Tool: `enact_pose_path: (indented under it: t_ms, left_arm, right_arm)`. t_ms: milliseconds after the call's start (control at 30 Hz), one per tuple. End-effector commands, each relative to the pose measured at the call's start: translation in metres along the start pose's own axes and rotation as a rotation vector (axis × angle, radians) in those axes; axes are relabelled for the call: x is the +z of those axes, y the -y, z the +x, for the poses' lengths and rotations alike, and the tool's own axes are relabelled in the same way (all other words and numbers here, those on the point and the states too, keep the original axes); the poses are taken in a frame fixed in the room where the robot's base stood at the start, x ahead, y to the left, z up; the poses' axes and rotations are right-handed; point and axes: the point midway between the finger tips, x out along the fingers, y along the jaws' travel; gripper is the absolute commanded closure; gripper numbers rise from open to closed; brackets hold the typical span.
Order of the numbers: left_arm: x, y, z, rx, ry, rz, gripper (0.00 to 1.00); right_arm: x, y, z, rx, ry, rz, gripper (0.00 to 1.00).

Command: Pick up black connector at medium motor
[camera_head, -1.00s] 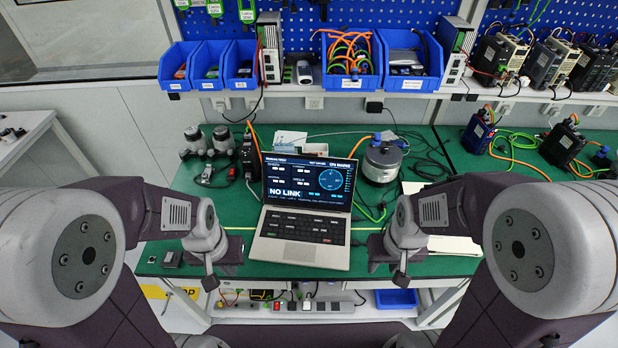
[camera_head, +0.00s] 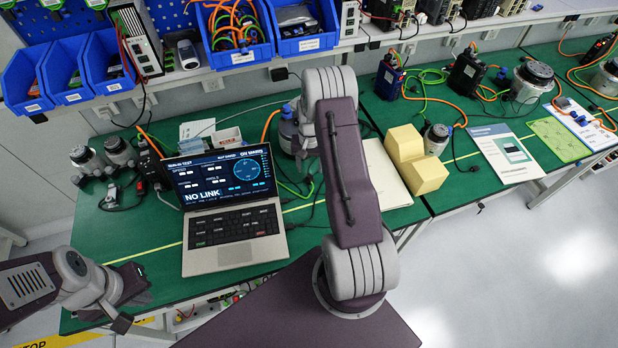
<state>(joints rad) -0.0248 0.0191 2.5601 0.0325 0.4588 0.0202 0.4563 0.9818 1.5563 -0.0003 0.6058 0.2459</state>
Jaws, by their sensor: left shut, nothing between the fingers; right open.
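Several motors are on the green benches. A larger grey motor (camera_head: 289,130) stands behind the laptop, partly hidden by my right arm. Two small motors (camera_head: 104,156) stand at the left. My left gripper (camera_head: 134,284) is low at the front left corner of the bench, shut and empty, far from the motor beside the blocks. My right gripper is hidden behind its raised arm.
An open laptop (camera_head: 228,207) reads NO LINK. Yellow blocks (camera_head: 415,160) and a document (camera_head: 505,153) lie to the right. Blue bins (camera_head: 238,55) line the shelf. Black drives (camera_head: 467,72) with cables stand at the back right.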

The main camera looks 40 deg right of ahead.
Motion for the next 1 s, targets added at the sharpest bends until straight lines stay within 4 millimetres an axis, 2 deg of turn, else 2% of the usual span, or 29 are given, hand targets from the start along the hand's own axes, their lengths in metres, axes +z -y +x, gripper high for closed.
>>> enact_pose_path:
  t_ms: [233, 500, 733, 767, 933, 1000]
  left_arm:
    - [0.000, 0.000, -0.004, 0.000, 0.000, 0.000, 1.00]
    - [-0.001, 0.000, -0.011, 0.000, 0.000, 0.000, 1.00]
    - [-0.001, 0.000, -0.011, 0.000, 0.000, 0.000, 1.00]
    - [-0.001, 0.000, -0.011, 0.000, 0.000, 0.000, 1.00]
    - [-0.001, 0.000, -0.011, 0.000, 0.000, 0.000, 1.00]
    - [-0.001, 0.000, -0.011, 0.000, 0.000, 0.000, 1.00]
  right_arm:
    - [0.000, 0.001, 0.014, 0.000, 0.000, -0.001, 0.48]
    - [0.000, 0.002, 0.058, 0.000, -0.001, -0.002, 0.48]
    - [0.000, 0.002, 0.062, -0.001, -0.003, -0.002, 0.48]
    - [0.000, 0.002, 0.062, -0.001, -0.003, -0.002, 0.50]
    - [0.000, 0.002, 0.061, -0.001, -0.002, -0.002, 0.98]
    - [0.000, 0.002, 0.061, -0.001, -0.002, -0.002, 1.00]
